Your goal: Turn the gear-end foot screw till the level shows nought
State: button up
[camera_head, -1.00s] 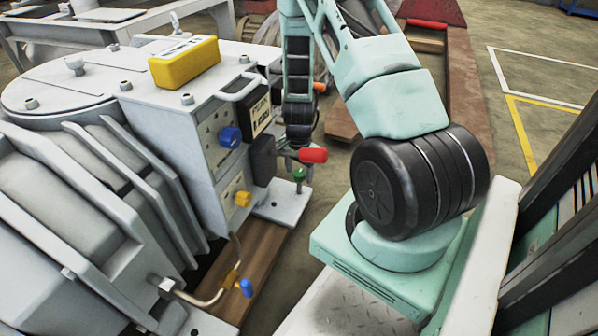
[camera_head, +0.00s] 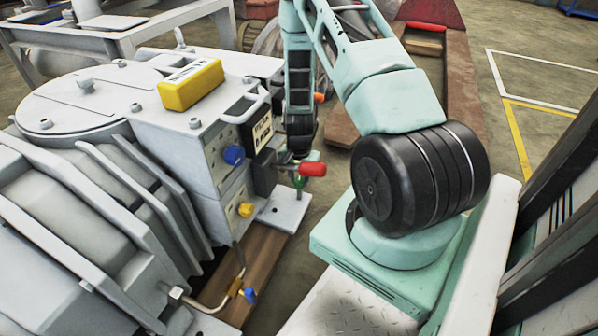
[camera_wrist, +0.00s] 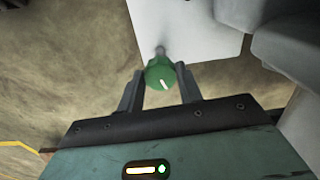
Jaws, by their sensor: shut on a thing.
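The gear-end foot screw is a green knob (camera_wrist: 161,74) with a white mark on its top, over a pale foot plate (camera_wrist: 185,30) in the wrist view. My gripper (camera_wrist: 162,84) is shut on the knob, one finger on each side of it. My fingertips are hidden in the head view.
The red handle (camera_head: 312,169) sticks out close to the knob. The ribbed grey machine (camera_head: 120,220) fills the left, with a blue knob (camera_head: 234,155) and a yellow knob (camera_head: 246,210) on its side. Wooden beams (camera_head: 258,262) lie under it. Open floor (camera_head: 520,90) shows at right.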

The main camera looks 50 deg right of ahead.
aim_at(299, 181)
jog(key=n+p, duration=0.4)
jog(key=shift+r+n+p, duration=0.25)
jog(key=shift+n+p, duration=0.05)
jog(key=shift+p, duration=0.1)
jog(key=n+p, duration=0.3)
jog(key=shift+f, duration=0.15)
jog(key=shift+f+n, duration=0.1)
jog(key=shift+n, duration=0.3)
jog(key=o, duration=1)
notch_tip(299, 181, up, 17)
jog(key=p, duration=0.8)
jog(key=shift+r, duration=0.2)
